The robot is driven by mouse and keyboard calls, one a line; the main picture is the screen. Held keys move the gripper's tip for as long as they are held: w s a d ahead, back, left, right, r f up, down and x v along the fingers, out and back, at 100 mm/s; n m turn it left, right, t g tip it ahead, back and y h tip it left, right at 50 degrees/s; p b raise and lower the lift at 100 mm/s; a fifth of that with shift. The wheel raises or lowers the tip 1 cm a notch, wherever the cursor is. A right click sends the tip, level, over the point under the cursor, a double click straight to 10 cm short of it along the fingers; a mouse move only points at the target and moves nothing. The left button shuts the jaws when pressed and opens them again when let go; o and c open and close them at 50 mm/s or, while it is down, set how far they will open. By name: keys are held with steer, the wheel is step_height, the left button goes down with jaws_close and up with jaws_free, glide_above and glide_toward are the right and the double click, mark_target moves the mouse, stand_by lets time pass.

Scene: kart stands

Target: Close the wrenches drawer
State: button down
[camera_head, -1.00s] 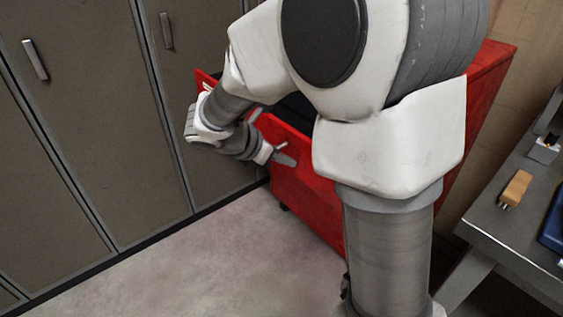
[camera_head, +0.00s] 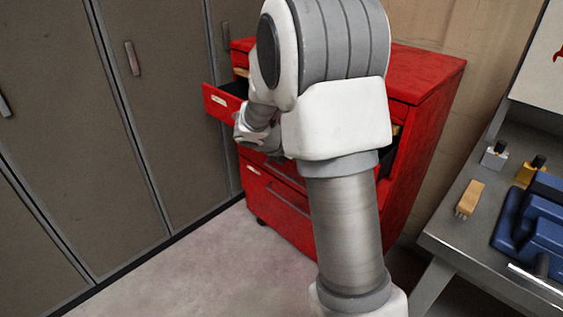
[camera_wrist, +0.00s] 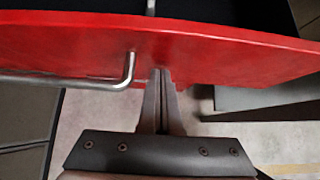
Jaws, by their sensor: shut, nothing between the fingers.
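The red tool cabinet (camera_head: 427,75) stands against the back wall in the head view. An upper drawer (camera_head: 221,104) is pulled out, with its red front and small label showing left of my arm. Its label is too small to read, so I cannot tell if it is the wrenches drawer. My arm hides the middle of its front. In the wrist view, a red drawer front (camera_wrist: 220,52) with a bent metal handle (camera_wrist: 128,70) crosses the picture. My gripper (camera_wrist: 161,75) is shut and empty, its tips at the front's lower edge, right of the handle. Contact is unclear.
Grey lockers (camera_head: 160,130) line the left side, close to the open drawer. A workbench (camera_head: 465,235) with an orange-handled item (camera_head: 469,197) and blue objects (camera_head: 535,220) stands at the right. The floor (camera_head: 205,270) before the cabinet is clear.

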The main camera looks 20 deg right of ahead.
steer(key=w+d+p, duration=0.1)
steer(key=d, duration=0.3)
steer(key=w+d+p, duration=0.2)
steer(key=d, duration=0.2)
steer(key=w+d+p, duration=0.1)
steer(key=w+d, duration=0.1)
steer(key=d, duration=0.2)
steer(key=shift+d, duration=0.3)
steer(key=shift+d+r, duration=0.1)
steer(key=shift+d+r, duration=0.1)
